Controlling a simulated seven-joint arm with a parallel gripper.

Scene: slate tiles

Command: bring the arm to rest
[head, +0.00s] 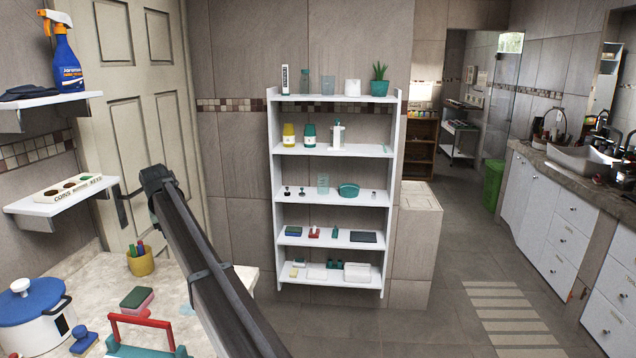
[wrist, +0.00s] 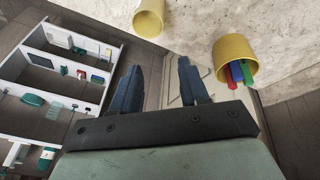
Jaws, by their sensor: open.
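My gripper (wrist: 160,65) shows in the wrist view with its two dark fingers apart and nothing between them. Behind the fingers are the floor and a pale surface, and the stone counter edge is beyond. In the head view my dark arm (head: 212,268) rises from the bottom middle toward the upper left, in front of the door and above the counter's right part. I cannot make out the gripper's fingers there.
The wrist view shows another yellow cup (wrist: 148,19). A white shelf unit (head: 333,204) stands against the wall.

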